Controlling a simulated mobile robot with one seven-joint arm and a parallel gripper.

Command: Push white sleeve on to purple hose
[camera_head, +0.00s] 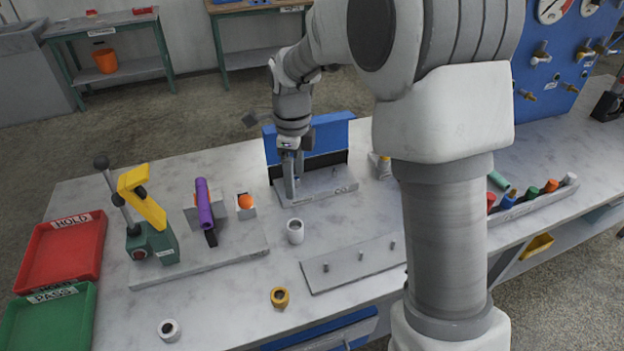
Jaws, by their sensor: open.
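The purple hose (205,207) is a short tube held in a grey clamp fixture on a pale base plate at the left of the bench. A white hollow sleeve (296,232) stands upright on the bench, right of the hose. A second white ring-shaped piece (169,330) is near the front left edge. I cannot tell which of the two the task means. My gripper (291,182) points down over the grey plate of a blue-backed fixture, behind the first sleeve and apart from it. It is open; its fingers are small here, and nothing shows between them.
A green press with a yellow lever (143,197) stands left of the hose. A yellow ring (279,297) and a grey pegged plate (355,262) are at the front. Red (98,262) and green trays are at left. An orange ball (245,201) sits beside the hose clamp.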

